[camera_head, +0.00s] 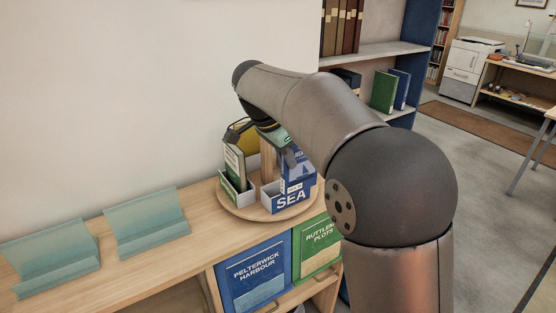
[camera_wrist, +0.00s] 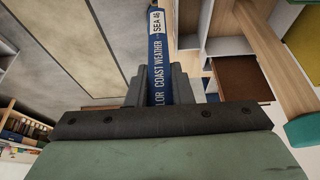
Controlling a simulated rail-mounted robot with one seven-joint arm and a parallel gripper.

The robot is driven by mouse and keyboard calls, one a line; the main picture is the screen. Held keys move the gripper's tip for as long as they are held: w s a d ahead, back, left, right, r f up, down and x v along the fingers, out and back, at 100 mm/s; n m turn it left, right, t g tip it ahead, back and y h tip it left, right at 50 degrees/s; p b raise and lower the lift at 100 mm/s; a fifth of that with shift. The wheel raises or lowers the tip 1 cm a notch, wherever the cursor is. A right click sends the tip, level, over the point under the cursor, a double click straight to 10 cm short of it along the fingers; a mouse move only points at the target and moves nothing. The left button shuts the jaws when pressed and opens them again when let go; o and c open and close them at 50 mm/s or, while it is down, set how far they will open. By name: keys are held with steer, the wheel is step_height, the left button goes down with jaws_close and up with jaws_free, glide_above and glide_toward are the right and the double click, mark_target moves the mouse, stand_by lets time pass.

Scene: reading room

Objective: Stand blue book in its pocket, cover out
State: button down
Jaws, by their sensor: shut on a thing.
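The blue book (camera_head: 298,167) is at the round wooden stand, just above and behind the front wall of the white pocket with the blue SEA label (camera_head: 291,201). In the wrist view the spine of the blue book (camera_wrist: 158,60) reads COAST WEATHER, with a white SEA 46 label at its far end. My gripper (camera_wrist: 157,88) is shut on the book, one dark finger on each side of the spine. In the head view my gripper (camera_head: 286,150) is partly hidden by my arm. I cannot tell whether the book's lower edge rests inside the pocket.
A green book (camera_head: 234,164) stands in the left pocket of the round stand (camera_head: 243,211), close to my gripper. Two empty teal holders (camera_head: 147,222) sit on the shelf top. Blue and green display books (camera_head: 254,278) face out below. A bookcase (camera_head: 370,58) stands behind my arm.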

steer(key=w+a+f, duration=0.3)
steer(key=w+f, duration=0.2)
steer(key=shift+f+p, duration=0.2)
steer(key=shift+p, duration=0.1)
stand_by(0.9)
steer(key=shift+a, duration=0.1)
steer(key=c, duration=1.2)
jaws_free()
steer(key=v, duration=1.7)
steer(key=shift+s+a+p, duration=0.15)
steer(key=shift+a+p, duration=0.05)
steer(key=shift+p, duration=0.2)
